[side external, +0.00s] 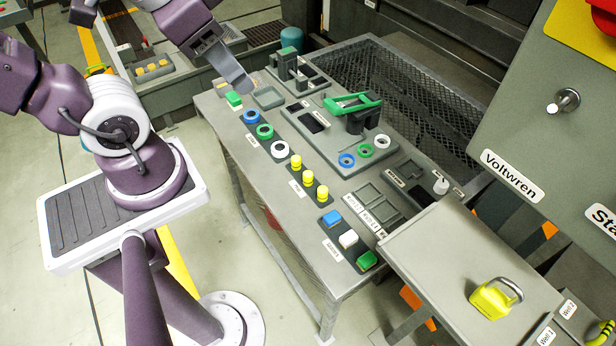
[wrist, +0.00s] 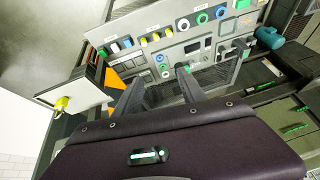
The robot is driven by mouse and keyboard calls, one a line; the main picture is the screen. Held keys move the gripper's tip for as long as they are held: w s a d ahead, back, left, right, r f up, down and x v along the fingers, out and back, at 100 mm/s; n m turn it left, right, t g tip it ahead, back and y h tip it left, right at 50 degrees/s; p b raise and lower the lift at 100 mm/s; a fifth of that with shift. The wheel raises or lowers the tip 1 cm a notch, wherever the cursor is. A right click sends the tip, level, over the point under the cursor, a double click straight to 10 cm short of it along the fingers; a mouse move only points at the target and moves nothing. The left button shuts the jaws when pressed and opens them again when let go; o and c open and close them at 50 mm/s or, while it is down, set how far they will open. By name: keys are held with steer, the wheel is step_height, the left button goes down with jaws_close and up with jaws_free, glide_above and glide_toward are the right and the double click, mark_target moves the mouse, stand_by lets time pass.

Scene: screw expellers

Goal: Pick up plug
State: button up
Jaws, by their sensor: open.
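Nothing in view is marked as the plug, and I cannot tell which piece it is. Candidates are a row of yellow pegs (side external: 308,178) standing upright on the grey panel table (side external: 225,110), and a yellow piece with a grey loop handle (side external: 492,298) on the side table at right. The yellow pegs also show in the wrist view (wrist: 155,37), as does the yellow piece (wrist: 61,104). My gripper (side external: 240,80) is above the table's far left end, apart from the pegs. In the wrist view my gripper (wrist: 160,75) is open, with nothing between its fingers.
A green-handled black device (side external: 354,108) and a grey upright fixture (side external: 288,68) stand on the table. Coloured rings (side external: 264,131) and blue, white and green blocks (side external: 348,239) line its front. A mesh bin (side external: 420,90) lies behind. A grey cabinet (side external: 530,130) stands at right.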

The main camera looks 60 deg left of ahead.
steer(key=w+a+f+m+g+y, duration=0.2)
steer(key=w+a+f+m, duration=0.2)
steer(key=w+f+m, duration=0.15)
steer(key=m+g+h, duration=0.3)
steer(key=m, duration=1.1)
glide_above(309, 175)
step_height(309, 175, down, 24)
steer(key=shift+s+d+r, duration=0.1)
steer(key=shift+s, duration=0.05)
step_height(309, 175, down, 7)
steer(key=shift+r, duration=0.15)
jaws_close()
